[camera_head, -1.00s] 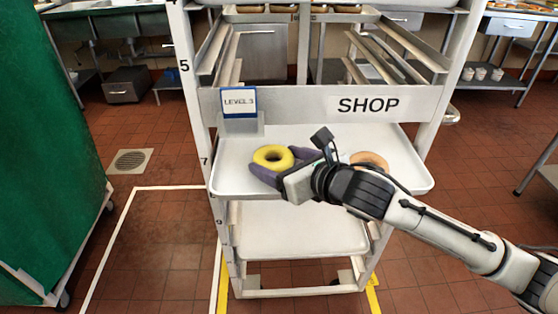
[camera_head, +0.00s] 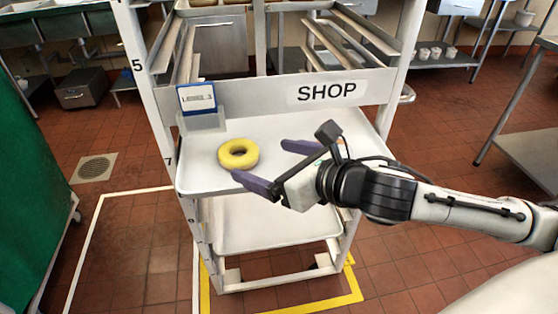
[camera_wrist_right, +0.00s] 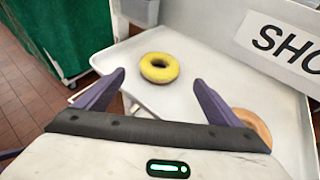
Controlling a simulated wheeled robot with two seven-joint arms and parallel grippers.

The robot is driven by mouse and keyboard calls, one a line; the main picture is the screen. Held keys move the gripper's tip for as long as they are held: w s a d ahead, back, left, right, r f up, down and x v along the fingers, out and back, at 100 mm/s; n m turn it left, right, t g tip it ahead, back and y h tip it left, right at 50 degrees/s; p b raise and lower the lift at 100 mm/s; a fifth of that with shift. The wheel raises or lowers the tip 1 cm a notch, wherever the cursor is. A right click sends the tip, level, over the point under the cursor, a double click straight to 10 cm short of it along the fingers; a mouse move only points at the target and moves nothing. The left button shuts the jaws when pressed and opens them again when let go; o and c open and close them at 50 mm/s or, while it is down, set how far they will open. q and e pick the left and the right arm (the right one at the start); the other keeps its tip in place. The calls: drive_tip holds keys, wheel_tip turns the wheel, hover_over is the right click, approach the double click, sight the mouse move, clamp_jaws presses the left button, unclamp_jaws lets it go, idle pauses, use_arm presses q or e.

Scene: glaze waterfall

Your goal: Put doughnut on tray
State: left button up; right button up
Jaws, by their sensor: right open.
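A yellow-glazed ring doughnut (camera_head: 238,154) lies flat on the white tray (camera_head: 192,178) at the rack's SHOP level. It also shows in the right wrist view (camera_wrist_right: 159,68), ahead of the fingertips, with the tray (camera_wrist_right: 215,65) around it. My right gripper (camera_head: 265,162) is open and empty, its purple fingers spread to the right of the doughnut and apart from it. A second, tan doughnut (camera_wrist_right: 253,126) lies on the same tray beside the right finger; in the head view my gripper hides most of it. My left gripper is not in view.
The white rack (camera_head: 160,90) has a SHOP label (camera_head: 327,92) and a LEVEL 3 sign (camera_head: 197,97) above the tray. Another tray (camera_head: 270,225) is below. A green covered cart (camera_head: 25,200) stands at left. A metal table (camera_head: 530,150) stands at right.

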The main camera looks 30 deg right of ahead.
drive_tip(key=shift+p+v, duration=0.6)
drive_tip(key=shift+v, duration=0.95)
